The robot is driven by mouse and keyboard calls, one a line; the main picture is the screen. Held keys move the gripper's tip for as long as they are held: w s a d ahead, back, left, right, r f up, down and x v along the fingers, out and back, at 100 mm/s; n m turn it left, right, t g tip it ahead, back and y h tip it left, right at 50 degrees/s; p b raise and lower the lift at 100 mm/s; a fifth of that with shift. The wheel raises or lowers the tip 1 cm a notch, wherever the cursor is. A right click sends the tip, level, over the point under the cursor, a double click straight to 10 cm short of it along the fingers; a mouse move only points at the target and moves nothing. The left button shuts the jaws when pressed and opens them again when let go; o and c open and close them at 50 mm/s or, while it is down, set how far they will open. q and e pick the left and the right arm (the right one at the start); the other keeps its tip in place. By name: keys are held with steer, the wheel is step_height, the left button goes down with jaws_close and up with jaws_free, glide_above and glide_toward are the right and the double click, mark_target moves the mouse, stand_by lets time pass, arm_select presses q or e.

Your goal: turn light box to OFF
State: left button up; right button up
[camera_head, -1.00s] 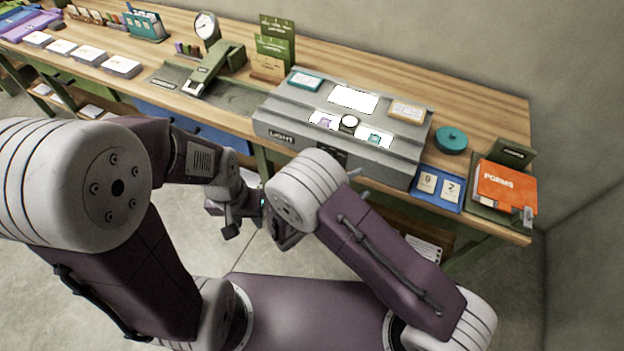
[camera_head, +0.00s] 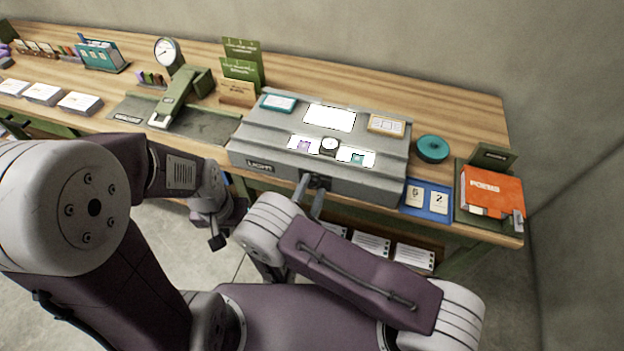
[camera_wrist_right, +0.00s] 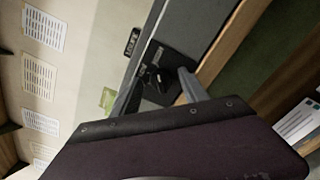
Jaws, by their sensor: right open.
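The grey light box (camera_head: 368,186) sits on the wooden desk, its top panels glowing white. A dark switch (camera_head: 319,181) is on its front face, right of the LIGHT label (camera_head: 260,167). My right gripper (camera_head: 309,194) is open, its two grey fingers pointing at the front face around the switch. In the right wrist view, the black switch plate (camera_wrist_right: 170,66) with a small dark lever shows between the fingers; contact cannot be told. The switch's position is too small to read. My left gripper (camera_head: 216,218) hangs low in front of the desk, its jaws unclear.
A blue card tray (camera_head: 427,213) and an orange folder (camera_head: 491,190) lie right of the light box, with a teal round pot (camera_head: 432,149) behind. A green stapler-like press (camera_head: 180,96) stands left. Papers (camera_head: 371,245) lie on a shelf below the desktop.

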steer(key=shift+s+d, duration=0.1)
steer(key=shift+s, duration=0.05)
jaws_close()
steer(key=shift+n, duration=0.3)
steer(key=n, duration=0.4)
steer(key=shift+r+n, duration=0.1)
steer(key=shift+n, duration=0.3)
steer(key=n, duration=0.4)
steer(key=shift+a+p, duration=0.2)
steer(key=shift+p, duration=0.15)
steer(key=n, duration=0.5)
steer(key=shift+a+n, duration=0.15)
steer(key=shift+n, duration=0.25)
steer(key=shift+a+n+p, duration=0.1)
steer(key=shift+n+p, duration=0.2)
steer(key=shift+n, duration=2)
